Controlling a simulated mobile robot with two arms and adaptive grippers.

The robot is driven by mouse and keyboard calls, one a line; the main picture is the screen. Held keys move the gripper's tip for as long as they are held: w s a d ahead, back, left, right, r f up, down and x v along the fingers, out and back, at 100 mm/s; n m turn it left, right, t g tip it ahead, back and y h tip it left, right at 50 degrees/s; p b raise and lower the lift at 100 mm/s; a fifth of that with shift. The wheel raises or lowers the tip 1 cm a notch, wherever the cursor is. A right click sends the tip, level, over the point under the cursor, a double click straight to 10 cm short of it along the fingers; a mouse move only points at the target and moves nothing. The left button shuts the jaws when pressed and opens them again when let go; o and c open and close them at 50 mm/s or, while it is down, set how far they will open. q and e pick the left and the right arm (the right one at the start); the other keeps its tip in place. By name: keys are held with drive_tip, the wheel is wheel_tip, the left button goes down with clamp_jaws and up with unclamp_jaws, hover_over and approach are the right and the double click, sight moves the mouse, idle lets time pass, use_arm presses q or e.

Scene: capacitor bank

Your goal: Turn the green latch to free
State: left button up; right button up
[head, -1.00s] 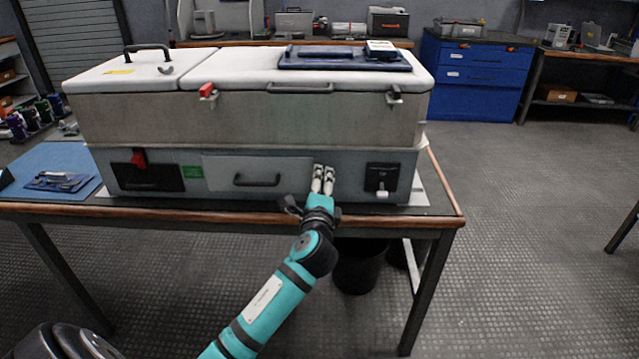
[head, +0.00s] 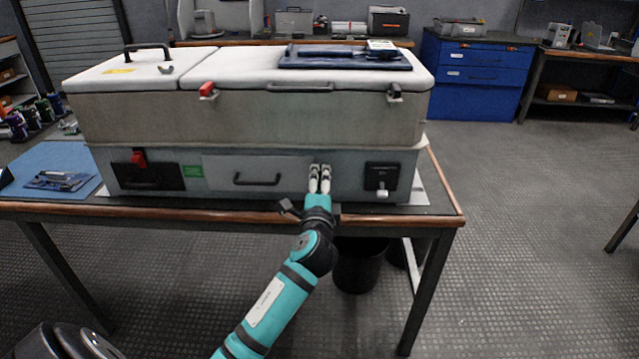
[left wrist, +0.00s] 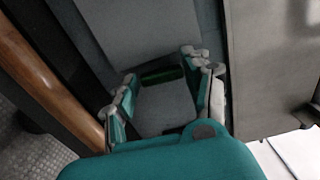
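A dark green bar (left wrist: 162,74), which may be the green latch, lies between my fingers in the left wrist view, at the end of a grey panel. In the head view I cannot make it out; my gripper covers that spot. My left gripper (head: 319,172) is at the case's lower front, right of the black drawer handle (head: 257,179). In the left wrist view its fingers (left wrist: 160,90) stand apart on both sides of the bar. I cannot tell whether they touch it. My right gripper is not in view.
The grey case (head: 250,118) with a white lid stands on a wood-edged table (head: 240,217). Its front carries a green label (head: 193,171), a red-handled latch (head: 139,158) and a black latch with a white tip (head: 382,180). A blue pad (head: 45,160) lies left.

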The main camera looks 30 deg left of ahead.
use_arm(q)
drive_tip(key=o, duration=0.3)
drive_tip(key=v, duration=1.2)
drive_tip(key=shift+s+a, duration=0.1)
